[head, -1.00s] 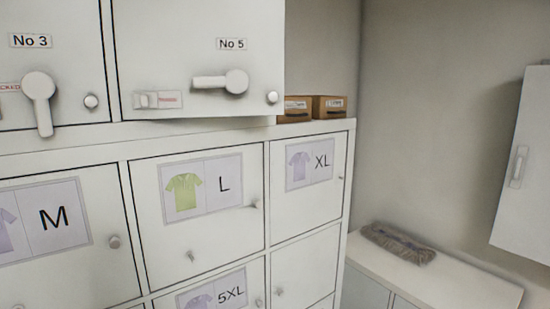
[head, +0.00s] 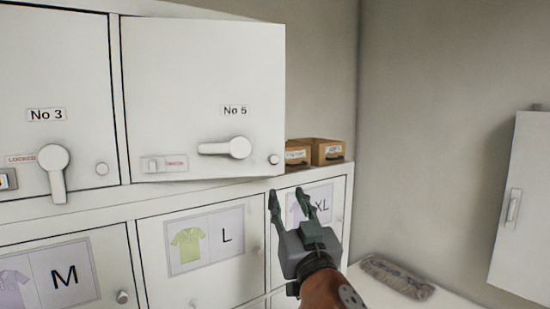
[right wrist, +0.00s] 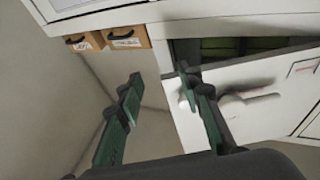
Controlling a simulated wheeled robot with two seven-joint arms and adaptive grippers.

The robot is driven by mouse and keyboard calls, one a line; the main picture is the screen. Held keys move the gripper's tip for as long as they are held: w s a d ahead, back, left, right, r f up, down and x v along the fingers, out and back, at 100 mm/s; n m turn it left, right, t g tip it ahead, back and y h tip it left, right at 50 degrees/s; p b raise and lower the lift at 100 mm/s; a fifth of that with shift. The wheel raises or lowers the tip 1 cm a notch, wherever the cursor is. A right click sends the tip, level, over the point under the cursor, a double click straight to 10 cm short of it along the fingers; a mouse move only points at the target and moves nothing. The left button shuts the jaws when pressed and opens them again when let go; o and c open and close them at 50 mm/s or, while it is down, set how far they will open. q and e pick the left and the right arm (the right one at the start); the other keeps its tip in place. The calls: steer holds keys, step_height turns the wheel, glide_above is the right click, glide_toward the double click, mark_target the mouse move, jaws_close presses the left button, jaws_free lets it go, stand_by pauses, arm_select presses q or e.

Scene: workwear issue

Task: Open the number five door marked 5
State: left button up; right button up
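The white number five door (head: 200,90), labelled "No 5", is on the upper row in the head view. Its lever handle (head: 226,148) lies horizontal, pointing left. The door stands slightly ajar; the right wrist view shows a dark gap (right wrist: 225,52) with green things behind the door (right wrist: 275,88). My right gripper (head: 288,201) is open and empty, just below and right of the door's lower right corner. In the right wrist view its fingers (right wrist: 158,82) are spread, one overlapping the door's free edge; contact cannot be told. My left gripper is not in view.
Two brown boxes (head: 328,152) stand on the cabinet top right of the door. The No 3 door (head: 55,80) is at left, its handle down. Size-marked doors (head: 205,270) lie below. A white wall cabinet (head: 520,190) and a bundle on a low surface (head: 395,277) are at right.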

mark_target(275, 161)
steer(key=s+a+r+y, duration=0.1)
steer(key=s+r, duration=0.4)
steer(key=shift+t, duration=0.3)
steer(key=p+x, duration=0.4)
steer(key=x, duration=0.2)
steer(key=shift+s, duration=0.1)
steer(key=shift+w+a+r, duration=0.15)
steer(key=shift+w+r, duration=0.05)
steer(key=shift+w, duration=0.45)
steer(key=shift+c, duration=0.3)
jaws_close()
